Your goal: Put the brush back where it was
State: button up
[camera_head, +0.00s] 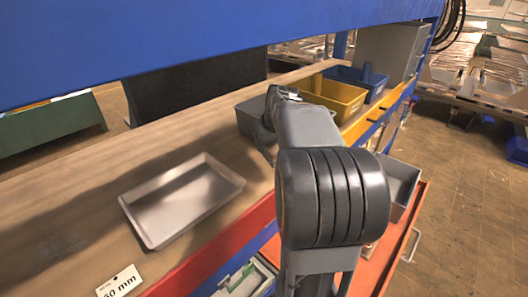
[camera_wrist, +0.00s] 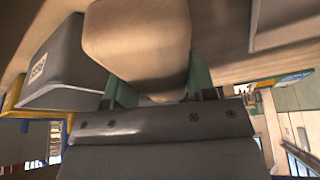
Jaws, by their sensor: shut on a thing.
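The brush (camera_wrist: 138,40) shows in the wrist view as a large tan, rounded block, close to the camera. My gripper (camera_wrist: 160,86) has its two green fingers on either side of it and is shut on it. The bristles cannot be made out. In the head view my own arm hides the gripper and the brush. The arm reaches over the wooden bench (camera_head: 85,190) towards the bins at the back.
A grey bin (camera_head: 248,118) stands beside my arm; a labelled grey bin (camera_wrist: 70,65) shows in the wrist view. Yellow (camera_head: 335,97) and blue (camera_head: 372,80) bins stand behind. An empty metal tray (camera_head: 180,200) lies left. The bench between tray and bins is clear.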

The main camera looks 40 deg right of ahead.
jog(key=w+f, duration=0.2)
jog(key=f, duration=0.1)
jog(key=w+d+f+p, duration=0.1)
jog(key=shift+w+f, duration=0.25)
jog(key=shift+f, duration=0.1)
jog(key=shift+w+f, duration=0.15)
jog(key=shift+f, duration=1.5)
jog(key=shift+f, duration=0.1)
jog(key=o, duration=0.9)
jog(key=shift+r+p, duration=0.2)
jog(key=shift+p, duration=0.15)
jog(key=b+v, duration=0.2)
jog(key=v, duration=1)
jog(key=shift+f, duration=0.1)
